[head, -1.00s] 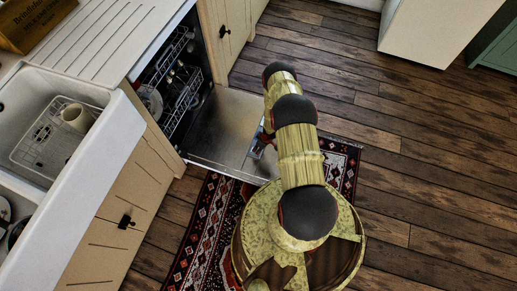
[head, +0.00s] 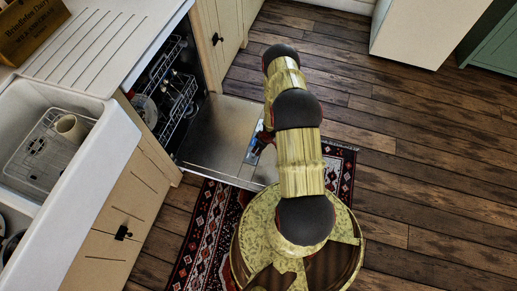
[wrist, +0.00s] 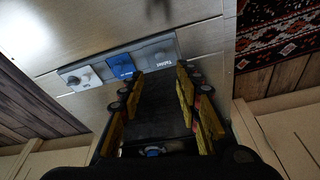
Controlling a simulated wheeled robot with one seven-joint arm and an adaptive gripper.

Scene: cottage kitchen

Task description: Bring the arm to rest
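My arm reaches forward over the open dishwasher door (head: 215,135), with its links in the middle of the head view. My gripper is mostly hidden behind the arm there. In the wrist view my gripper (wrist: 157,85) has its yellow-sided fingers apart, with nothing held between them. Beyond the fingertips is the metal inside of the door, which also shows in the wrist view (wrist: 205,45). A grey dispenser strip with a blue part (wrist: 120,66) is set in it; I cannot tell the gap between fingertips and strip.
The dishwasher rack (head: 180,105) holds dishes at left. A white sink (head: 118,130) with a mug (head: 70,128) in a wire rack stands left of it. A patterned rug (head: 205,225) lies by the door. The wooden floor (head: 430,160) to the right is clear.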

